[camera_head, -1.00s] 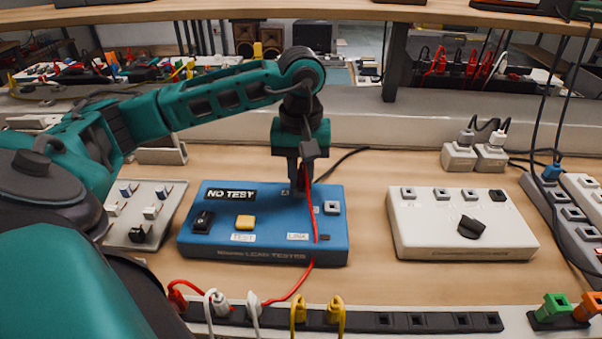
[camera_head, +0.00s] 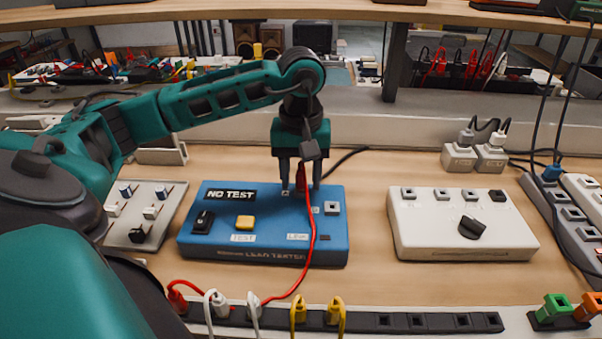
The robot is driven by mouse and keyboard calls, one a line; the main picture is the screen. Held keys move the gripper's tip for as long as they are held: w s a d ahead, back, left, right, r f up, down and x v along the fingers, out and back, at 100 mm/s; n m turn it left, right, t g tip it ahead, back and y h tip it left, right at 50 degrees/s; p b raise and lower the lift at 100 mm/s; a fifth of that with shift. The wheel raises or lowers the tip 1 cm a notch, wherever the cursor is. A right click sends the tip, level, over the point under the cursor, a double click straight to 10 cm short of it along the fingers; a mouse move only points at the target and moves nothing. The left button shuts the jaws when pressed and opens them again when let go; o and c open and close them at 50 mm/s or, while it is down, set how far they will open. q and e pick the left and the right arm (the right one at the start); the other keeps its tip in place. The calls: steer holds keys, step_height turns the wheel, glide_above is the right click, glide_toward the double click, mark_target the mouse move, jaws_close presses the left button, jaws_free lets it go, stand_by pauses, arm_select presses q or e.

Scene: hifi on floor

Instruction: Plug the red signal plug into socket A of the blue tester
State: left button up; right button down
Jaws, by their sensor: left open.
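The blue tester (camera_head: 220,232) lies on the bench and its display reads NO TEST. The red signal plug (camera_head: 301,178) stands upright at the tester's back edge, at the socket spot beside a small label. It appears seated there, but its lower end is too small to judge. Its red cable (camera_head: 313,225) hangs over the tester's front. My left gripper (camera_head: 301,185) is open, with one finger on each side of the plug and a gap showing. A second, empty-looking socket (camera_head: 332,207) is at the tester's right. My right gripper is not in view.
A white box with a black knob (camera_head: 430,225) stands to the right, and a grey switch panel (camera_head: 125,225) to the left. A dark strip (camera_head: 400,321) with several plugs runs along the front. Bench between the tester and white box is clear.

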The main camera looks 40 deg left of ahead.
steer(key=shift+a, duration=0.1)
arm_select(q)
steer(key=shift+r, duration=0.1)
step_height(320, 180, up, 18)
steer(key=p, duration=0.7)
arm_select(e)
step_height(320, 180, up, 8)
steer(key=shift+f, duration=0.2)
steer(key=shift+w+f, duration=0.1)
